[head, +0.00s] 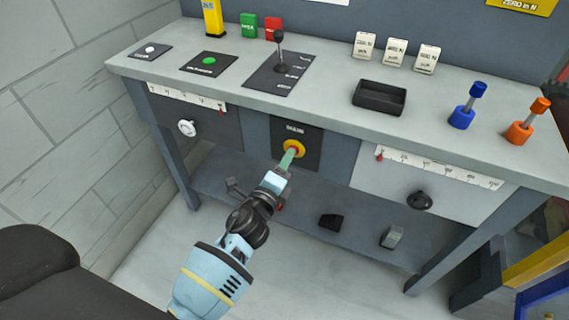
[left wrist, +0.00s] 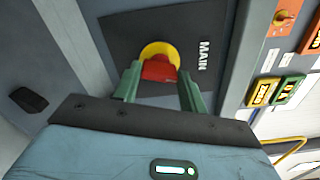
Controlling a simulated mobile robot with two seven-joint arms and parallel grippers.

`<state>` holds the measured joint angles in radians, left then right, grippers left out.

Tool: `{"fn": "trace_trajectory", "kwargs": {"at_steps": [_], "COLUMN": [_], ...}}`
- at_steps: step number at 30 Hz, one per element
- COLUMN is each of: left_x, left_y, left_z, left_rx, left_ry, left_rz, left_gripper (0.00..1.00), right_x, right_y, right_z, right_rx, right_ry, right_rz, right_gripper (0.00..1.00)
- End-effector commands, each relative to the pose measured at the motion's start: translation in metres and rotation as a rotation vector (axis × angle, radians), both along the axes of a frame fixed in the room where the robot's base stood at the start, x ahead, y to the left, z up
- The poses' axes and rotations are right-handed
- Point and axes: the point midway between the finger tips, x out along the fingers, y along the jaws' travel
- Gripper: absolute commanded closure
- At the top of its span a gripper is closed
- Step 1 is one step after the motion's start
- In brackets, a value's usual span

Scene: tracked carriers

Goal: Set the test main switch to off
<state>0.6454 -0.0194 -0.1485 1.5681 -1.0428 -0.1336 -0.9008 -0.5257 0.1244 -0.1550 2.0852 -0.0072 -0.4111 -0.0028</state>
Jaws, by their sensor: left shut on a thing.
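The main switch has a yellow ring (head: 297,146) on a dark plate (head: 308,134) in the middle of the bench front. In the left wrist view its red knob (left wrist: 158,69) sits inside the yellow ring (left wrist: 160,50), beside the printed word MAIN. My left gripper (head: 289,158) reaches the switch from below. Its green fingers stand on either side of the red knob in the left wrist view and are shut on it. Which way the knob is turned cannot be told. My right gripper is out of view.
A white knob (head: 187,128) and a black knob (head: 419,200) are on the bench front to either side. On top are a black lever (head: 280,55), a black tray (head: 379,97), and blue (head: 463,116) and orange (head: 522,130) levers. A lower shelf (head: 365,235) carries small blocks.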

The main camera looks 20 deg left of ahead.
Motion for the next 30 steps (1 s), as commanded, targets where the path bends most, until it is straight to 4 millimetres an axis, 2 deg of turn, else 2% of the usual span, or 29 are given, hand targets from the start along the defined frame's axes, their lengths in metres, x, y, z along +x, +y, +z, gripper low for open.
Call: {"fn": "trace_trajectory", "kwargs": {"at_steps": [12, 30], "left_x": [-0.0004, -0.0004], "left_y": [-0.0003, 0.0001], "left_z": [-0.0014, -0.0018], "left_rx": [-0.278, -0.362], "left_ry": [0.011, 0.014], "left_rz": [-0.001, 0.001], "left_gripper": [0.81, 0.81], "right_x": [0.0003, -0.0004], "right_y": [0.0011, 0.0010], "right_z": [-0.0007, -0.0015], "right_rx": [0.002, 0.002], "right_ry": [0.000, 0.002], "right_rz": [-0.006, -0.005], "right_gripper": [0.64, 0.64]}}
